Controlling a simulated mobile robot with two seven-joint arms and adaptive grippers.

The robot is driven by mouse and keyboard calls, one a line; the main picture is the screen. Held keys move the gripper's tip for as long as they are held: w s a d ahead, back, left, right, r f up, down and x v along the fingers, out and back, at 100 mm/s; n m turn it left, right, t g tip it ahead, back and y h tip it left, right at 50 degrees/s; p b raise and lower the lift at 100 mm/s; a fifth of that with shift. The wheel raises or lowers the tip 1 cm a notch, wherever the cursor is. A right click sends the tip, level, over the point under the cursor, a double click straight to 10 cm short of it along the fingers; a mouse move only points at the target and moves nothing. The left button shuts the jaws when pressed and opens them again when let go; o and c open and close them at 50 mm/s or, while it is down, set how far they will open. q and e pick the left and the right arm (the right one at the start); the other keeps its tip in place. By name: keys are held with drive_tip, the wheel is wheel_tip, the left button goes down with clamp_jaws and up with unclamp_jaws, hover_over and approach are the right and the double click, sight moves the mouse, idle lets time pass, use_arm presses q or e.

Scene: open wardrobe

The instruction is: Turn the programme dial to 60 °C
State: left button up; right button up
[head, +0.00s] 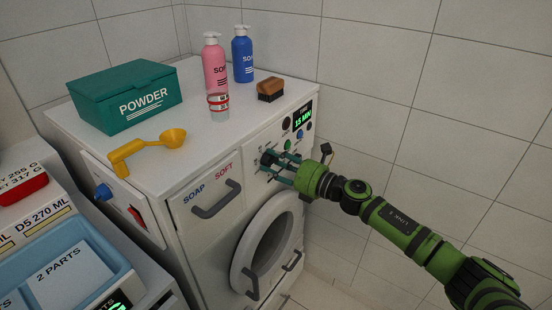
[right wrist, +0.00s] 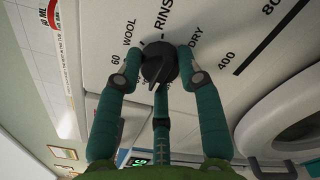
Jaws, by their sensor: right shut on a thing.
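The programme dial (right wrist: 158,62) is a dark round knob with a raised ridge on the washing machine's front panel (right wrist: 255,22). In the right wrist view, labels 60, WOOL, RINS and DRY stand around it; other labels are hidden behind my fingers. I cannot tell surely which label the dial's mark points to. My right gripper (right wrist: 160,66) is shut on the dial, with a teal finger on each side of it. In the head view the right gripper (head: 279,166) reaches the panel from the right, and the dial is mostly hidden. My left gripper is not in view.
The washing machine (head: 200,250) has a drawer handle (head: 217,199) and a round door (head: 262,245) below the panel. A display (head: 302,117) reads 15 MIN. On top are a powder box (head: 125,97), yellow scoop (head: 150,150), pink bottle (head: 214,68), blue bottle (head: 243,58) and brush (head: 270,90).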

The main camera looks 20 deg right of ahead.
drive_tip(key=m+p, duration=0.3)
drive_tip(key=m, duration=0.3)
drive_tip(key=shift+r, duration=0.2)
drive_tip(key=m+p, duration=0.2)
drive_tip(key=m, duration=0.4)
drive_tip(key=shift+f+p, duration=0.1)
drive_tip(key=shift+p, duration=0.2)
drive_tip(key=o, duration=1.1)
drive_tip(key=shift+o, duration=0.2)
drive_tip(key=shift+f, duration=0.1)
drive_tip(key=v, duration=1.2)
